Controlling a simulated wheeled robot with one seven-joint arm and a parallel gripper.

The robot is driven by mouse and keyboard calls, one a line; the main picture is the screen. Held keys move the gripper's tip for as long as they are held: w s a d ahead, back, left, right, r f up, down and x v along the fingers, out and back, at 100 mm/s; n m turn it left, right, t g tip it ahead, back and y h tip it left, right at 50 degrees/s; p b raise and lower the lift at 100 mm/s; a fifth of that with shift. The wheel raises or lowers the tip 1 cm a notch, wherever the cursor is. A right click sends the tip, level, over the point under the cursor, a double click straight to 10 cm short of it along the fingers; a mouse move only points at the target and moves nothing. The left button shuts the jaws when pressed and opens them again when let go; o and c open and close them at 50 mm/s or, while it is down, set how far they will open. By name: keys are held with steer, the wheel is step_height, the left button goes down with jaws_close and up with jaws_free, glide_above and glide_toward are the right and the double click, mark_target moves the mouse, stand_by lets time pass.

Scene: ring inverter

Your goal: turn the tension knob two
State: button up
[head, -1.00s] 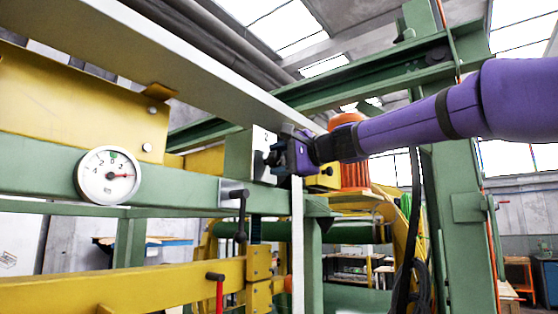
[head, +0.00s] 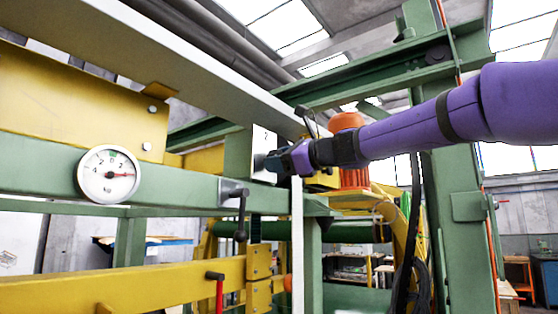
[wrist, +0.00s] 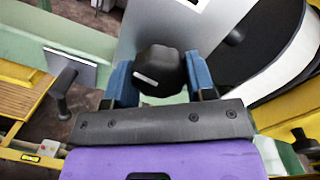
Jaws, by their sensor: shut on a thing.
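The tension knob (wrist: 160,68) is black and lobed, with a white mark on its face, and shows in the wrist view in front of a grey plate. My gripper (wrist: 161,80) has its two blue fingers on either side of the knob, shut on it. In the head view my gripper (head: 279,163) is at a pale plate (head: 264,142) marked "2" on the green frame. The knob is hidden there behind the fingers.
A round white dial gauge (head: 108,174) with a red needle sits on the green beam (head: 180,187) at left. An orange motor (head: 352,172) is behind my wrist.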

steer(key=m, duration=0.4)
steer(key=shift+f+m, duration=0.2)
steer(key=shift+m, duration=0.2)
steer(key=shift+m+t, duration=0.3)
steer(key=shift+m, duration=1.7)
steer(key=o, duration=0.9)
steer(key=shift+r, duration=0.1)
steer(key=shift+s, duration=0.1)
steer(key=v, duration=1)
steer(key=shift+s+d, duration=0.25)
